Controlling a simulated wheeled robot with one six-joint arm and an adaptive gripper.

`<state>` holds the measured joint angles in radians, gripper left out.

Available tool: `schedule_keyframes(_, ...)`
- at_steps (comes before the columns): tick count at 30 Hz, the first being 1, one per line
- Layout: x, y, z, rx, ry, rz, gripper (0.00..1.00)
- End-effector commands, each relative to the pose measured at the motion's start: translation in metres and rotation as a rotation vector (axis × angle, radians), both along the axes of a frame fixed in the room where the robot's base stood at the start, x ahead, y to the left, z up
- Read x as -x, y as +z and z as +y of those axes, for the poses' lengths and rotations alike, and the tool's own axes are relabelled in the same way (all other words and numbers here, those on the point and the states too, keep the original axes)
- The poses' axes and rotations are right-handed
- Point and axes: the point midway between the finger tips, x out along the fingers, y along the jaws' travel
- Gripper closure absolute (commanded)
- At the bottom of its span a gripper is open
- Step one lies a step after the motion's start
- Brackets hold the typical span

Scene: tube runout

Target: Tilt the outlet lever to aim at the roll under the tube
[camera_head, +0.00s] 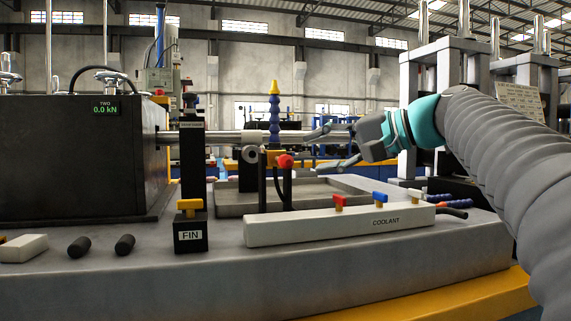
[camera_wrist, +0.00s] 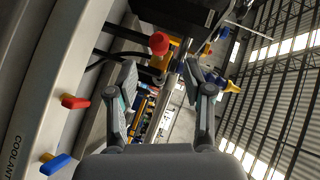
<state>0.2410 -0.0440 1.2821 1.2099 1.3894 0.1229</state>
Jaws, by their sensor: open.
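The steel tube (camera_head: 225,137) runs horizontally out of the black housing. A blue segmented outlet with a yellow nozzle (camera_head: 274,100) stands upright, nozzle up, beside the roll; the yellow nozzle also shows in the wrist view (camera_wrist: 232,87). A red ball knob (camera_head: 285,161) sits low at the outlet's yellow base, and shows in the wrist view (camera_wrist: 158,43). My gripper (camera_head: 326,149) is open and empty, right of the knob and apart from it, fingers pointing left; both fingers show in the wrist view (camera_wrist: 160,78).
A shallow grey tray (camera_head: 225,211) lies behind the block. Grey columns (camera_head: 418,95) stand at right.

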Motion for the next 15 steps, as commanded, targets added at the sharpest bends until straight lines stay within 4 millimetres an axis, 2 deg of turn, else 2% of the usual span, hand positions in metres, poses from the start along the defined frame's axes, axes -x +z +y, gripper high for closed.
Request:
schedule_keyframes(3, -0.012, -0.008, 0.019, 0.001, 0.002, 0.002, 0.49)
schedule_keyframes(9, -0.027, -0.016, 0.046, 0.001, 0.002, 0.001, 0.49)
schedule_keyframes(15, -0.037, -0.021, 0.060, 0.000, -0.002, 0.001, 0.49)
